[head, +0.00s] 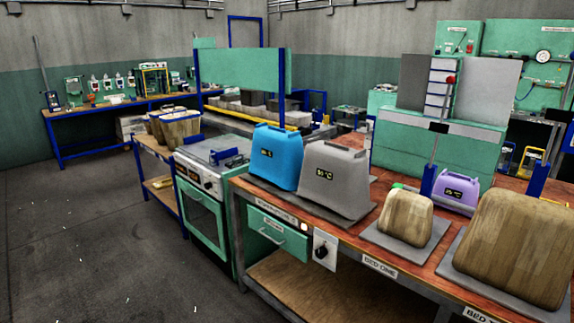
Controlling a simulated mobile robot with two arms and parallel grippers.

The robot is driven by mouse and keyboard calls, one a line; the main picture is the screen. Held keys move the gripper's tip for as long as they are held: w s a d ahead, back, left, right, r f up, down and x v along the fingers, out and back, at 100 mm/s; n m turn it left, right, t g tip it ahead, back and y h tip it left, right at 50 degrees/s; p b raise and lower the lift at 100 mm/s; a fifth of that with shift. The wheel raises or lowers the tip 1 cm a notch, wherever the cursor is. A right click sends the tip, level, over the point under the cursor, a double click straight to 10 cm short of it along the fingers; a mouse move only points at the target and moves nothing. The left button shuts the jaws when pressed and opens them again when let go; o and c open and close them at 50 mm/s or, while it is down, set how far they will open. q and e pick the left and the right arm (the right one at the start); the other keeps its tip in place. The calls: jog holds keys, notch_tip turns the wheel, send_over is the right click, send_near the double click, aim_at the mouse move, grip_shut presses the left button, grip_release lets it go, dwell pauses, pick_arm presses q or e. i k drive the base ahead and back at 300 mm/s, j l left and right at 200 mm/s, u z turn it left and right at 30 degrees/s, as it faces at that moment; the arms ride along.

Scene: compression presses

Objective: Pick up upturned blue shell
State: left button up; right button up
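The blue shell (275,157) stands upturned, its wide side down and narrower side up, at the left end of the wooden-topped bench. A small dark label with unclear yellow text is on its front. A grey shell (335,181) marked 50 °C stands close to its right and slightly nearer; their edges overlap in the view. Neither of my grippers shows in the head view, so nothing is seen touching the blue shell. The blue shell's back and far side are hidden.
A purple shell (457,191) and two wood-textured blocks (406,217), (520,246) stand further right on the bench (345,233). A green oven (203,215) adjoins the bench's left end.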

aim_at(277, 157)
jog(key=i+j+z, duration=0.15)
jog(key=i+j, duration=0.25)
jog(key=i+j+z, duration=0.15)
jog(key=i+j, duration=0.35)
jog(key=i+j+z, duration=0.15)
jog(key=i+j, duration=0.4)
jog(key=i+j+z, duration=0.15)
jog(key=i+j, duration=0.25)
jog(key=j, duration=0.2)
